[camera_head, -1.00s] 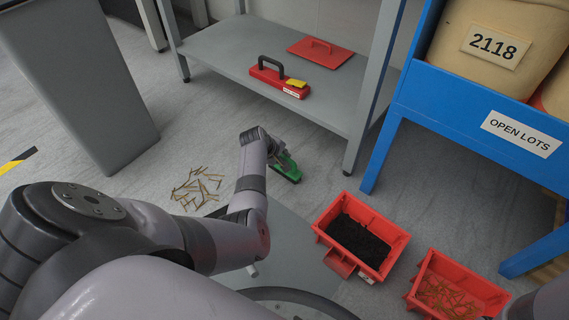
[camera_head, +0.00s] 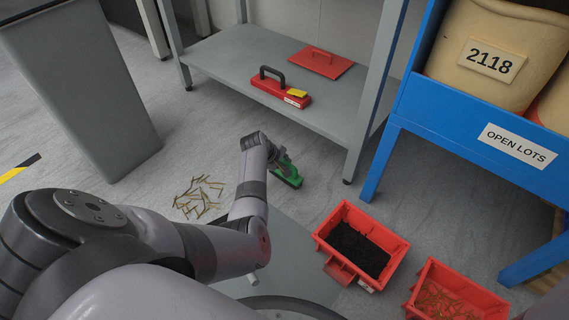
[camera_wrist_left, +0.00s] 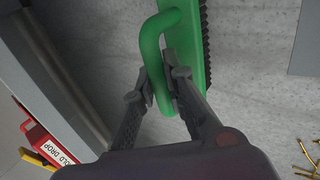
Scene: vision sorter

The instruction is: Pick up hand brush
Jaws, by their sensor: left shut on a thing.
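The green hand brush (camera_head: 288,175) is on or close above the grey floor, just in front of the shelf unit; I cannot tell if it touches the floor. In the left wrist view the brush (camera_wrist_left: 190,45) shows its green body, looped handle and dark bristles along one side. My left gripper (camera_wrist_left: 162,92) is shut on the lower end of the loop handle, one finger on each side. In the head view my left gripper (camera_head: 277,160) is mostly hidden by my wrist. My right gripper is not in view.
A red bin with black granules (camera_head: 397,251) and a red bin with brass-coloured pieces (camera_head: 425,272) stand right of the brush. Loose brass-coloured pieces (camera_head: 199,196) lie on the floor to the left. A grey shelf (camera_head: 225,62) and a blue rack (camera_head: 392,155) stand behind.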

